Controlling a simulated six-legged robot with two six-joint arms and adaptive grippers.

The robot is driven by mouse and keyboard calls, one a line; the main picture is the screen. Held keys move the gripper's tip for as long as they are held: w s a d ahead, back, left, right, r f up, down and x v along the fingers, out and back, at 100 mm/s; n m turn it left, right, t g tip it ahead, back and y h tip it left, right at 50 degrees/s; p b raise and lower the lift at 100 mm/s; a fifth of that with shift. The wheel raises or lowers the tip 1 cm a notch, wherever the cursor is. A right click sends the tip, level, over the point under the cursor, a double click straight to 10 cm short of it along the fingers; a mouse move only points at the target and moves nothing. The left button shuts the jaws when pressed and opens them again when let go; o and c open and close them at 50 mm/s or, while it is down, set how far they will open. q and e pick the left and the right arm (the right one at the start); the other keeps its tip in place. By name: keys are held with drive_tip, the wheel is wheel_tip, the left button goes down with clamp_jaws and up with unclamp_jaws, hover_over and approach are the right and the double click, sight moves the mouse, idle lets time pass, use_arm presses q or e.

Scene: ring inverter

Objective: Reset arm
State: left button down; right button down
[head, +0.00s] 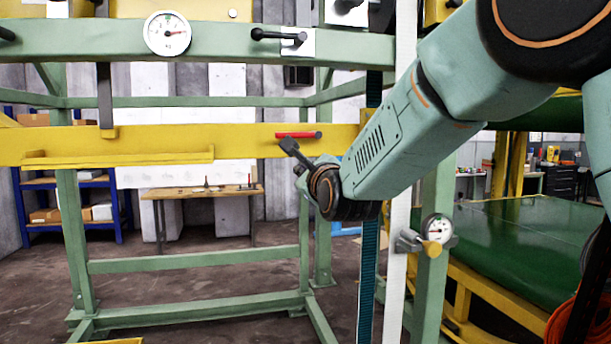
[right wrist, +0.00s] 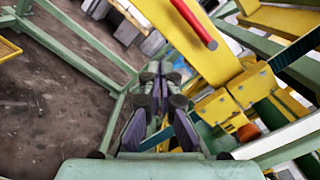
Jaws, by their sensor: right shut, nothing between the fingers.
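My right arm reaches in from the right in the head view, with its wrist and gripper (head: 318,178) in front of the green frame, just below a red handle (head: 298,134) on the yellow beam (head: 230,145). The gripper is mostly hidden behind the wrist there. In the right wrist view the right gripper (right wrist: 158,82) has its dark fingers together, with nothing held between them. The red handle (right wrist: 195,22) lies beyond and to the right of the fingers, apart from them. My left gripper is in neither view.
A green frame (head: 200,268) with a round gauge (head: 167,33) and a black-handled lever (head: 280,36) stands ahead. A second gauge (head: 437,229) is below my forearm. A green-topped bed (head: 530,240) is at right. A workbench (head: 200,191) stands behind.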

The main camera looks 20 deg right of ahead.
drive_tip(key=s+f+n+g+b, duration=0.1)
drive_tip(key=s+f+n+g, duration=0.25)
drive_tip(key=f+n, duration=0.65)
drive_tip(key=s+a+f+n+g+b, duration=0.15)
drive_tip(key=s+f+n, duration=0.35)
drive_tip(key=f, duration=1)
drive_tip(key=s+f+n+g+b, duration=0.1)
drive_tip(key=s+f+n+g, duration=0.3)
drive_tip(key=f+n, duration=0.6)
drive_tip(key=s+f+n+g+b, duration=0.1)
drive_tip(key=s+f+g, duration=0.3)
drive_tip(key=s+f, duration=1.1)
drive_tip(key=s+f+n+g+y+b, duration=0.1)
drive_tip(key=s+f+g+b, duration=0.3)
drive_tip(key=s+f, duration=1.2)
drive_tip(key=s+g, duration=0.1)
drive_tip(key=s, duration=0.5)
drive_tip(key=shift+s+n, duration=0.4)
drive_tip(key=shift+a+f, duration=0.1)
